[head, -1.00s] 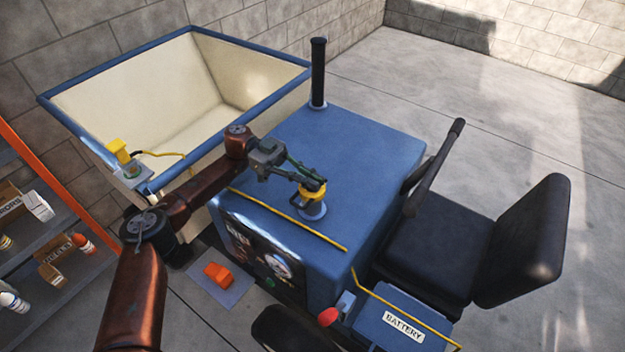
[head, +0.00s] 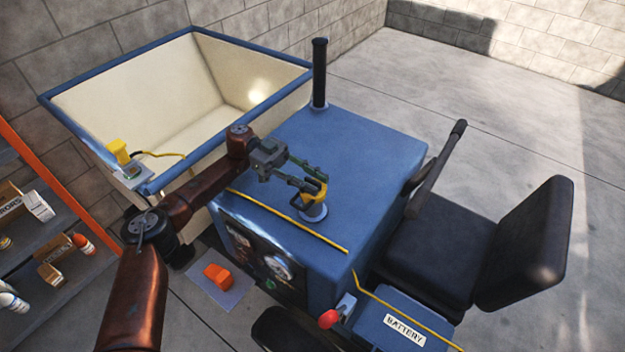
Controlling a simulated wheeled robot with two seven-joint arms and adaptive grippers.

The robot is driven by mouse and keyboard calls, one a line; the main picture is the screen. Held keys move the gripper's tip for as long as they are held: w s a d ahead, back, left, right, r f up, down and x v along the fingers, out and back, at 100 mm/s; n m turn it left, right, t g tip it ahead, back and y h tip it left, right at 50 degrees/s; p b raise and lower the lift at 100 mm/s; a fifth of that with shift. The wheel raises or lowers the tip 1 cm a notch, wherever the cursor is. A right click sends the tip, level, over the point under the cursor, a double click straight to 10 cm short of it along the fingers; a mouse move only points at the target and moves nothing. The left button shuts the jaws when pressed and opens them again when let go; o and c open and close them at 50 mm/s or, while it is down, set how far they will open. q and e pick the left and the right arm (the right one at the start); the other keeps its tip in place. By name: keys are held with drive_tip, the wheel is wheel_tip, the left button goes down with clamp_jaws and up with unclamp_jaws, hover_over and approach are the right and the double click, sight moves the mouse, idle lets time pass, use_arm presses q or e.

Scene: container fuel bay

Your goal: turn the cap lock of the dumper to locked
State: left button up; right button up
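The blue dumper (head: 365,150) stands in the middle of the head view. A yellow cap (head: 311,194) sits on a grey filler neck (head: 314,212) on top of its hood. My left gripper (head: 316,189) reaches over the hood from the left, with its fingers at the cap. The fingers look spread, one on the far side and one near the cap's left edge. I cannot tell whether both touch the cap. The cap's lock marking is too small to read. My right gripper is not in view.
A black exhaust pipe (head: 319,72) stands upright at the hood's back corner. The cream skip (head: 165,95) is behind left. A black seat (head: 440,245) and lever are at right. A red-knobbed switch (head: 329,318) is by the battery box (head: 405,318). A shelf (head: 60,285) stands at far left.

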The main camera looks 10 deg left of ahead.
sight(313, 180)
use_arm(q)
drive_tip(key=shift+r, duration=0.1)
wheel_tip(313, 180, up, 10)
drive_tip(key=shift+f, duration=0.1)
idle(0.4)
